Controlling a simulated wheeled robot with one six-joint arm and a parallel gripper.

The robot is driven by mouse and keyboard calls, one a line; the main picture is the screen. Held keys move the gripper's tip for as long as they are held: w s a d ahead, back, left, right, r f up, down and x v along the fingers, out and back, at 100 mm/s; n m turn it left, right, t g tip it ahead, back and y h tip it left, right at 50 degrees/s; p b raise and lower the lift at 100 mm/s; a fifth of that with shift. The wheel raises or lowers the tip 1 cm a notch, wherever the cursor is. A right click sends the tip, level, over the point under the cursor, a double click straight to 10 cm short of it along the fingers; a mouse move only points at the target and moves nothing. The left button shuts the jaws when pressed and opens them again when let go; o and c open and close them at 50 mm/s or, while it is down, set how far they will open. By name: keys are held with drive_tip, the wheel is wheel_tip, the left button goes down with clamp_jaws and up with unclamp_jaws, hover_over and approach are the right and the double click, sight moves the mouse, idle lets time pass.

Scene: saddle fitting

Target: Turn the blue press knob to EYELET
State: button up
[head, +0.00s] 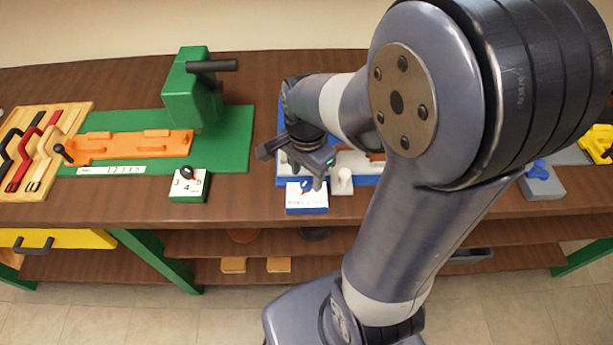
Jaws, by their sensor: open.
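The blue press knob (304,187) sits on top of a small block with a white label plate (308,203) and a blue lower edge, at the front of the bench. The lettering is too small to read, so I cannot tell the knob's setting. My gripper (311,182) points down right at the knob with its fingers open. I cannot tell whether the fingers touch it. My gripper and arm hide most of the blue press behind; part of its blue base (281,110) shows.
A green press (190,90) with an orange fixture (130,146) and a numbered dial (189,185) stands to the left. A wooden rack (75,115) holds several handles at far left. A white post (342,182) stands close right of the knob block. Bare bench lies between the dial and knob block.

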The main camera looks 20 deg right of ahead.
drive_tip(key=shift+f, duration=0.9)
drive_tip(key=shift+c, duration=0.2)
drive_tip(key=c, duration=1)
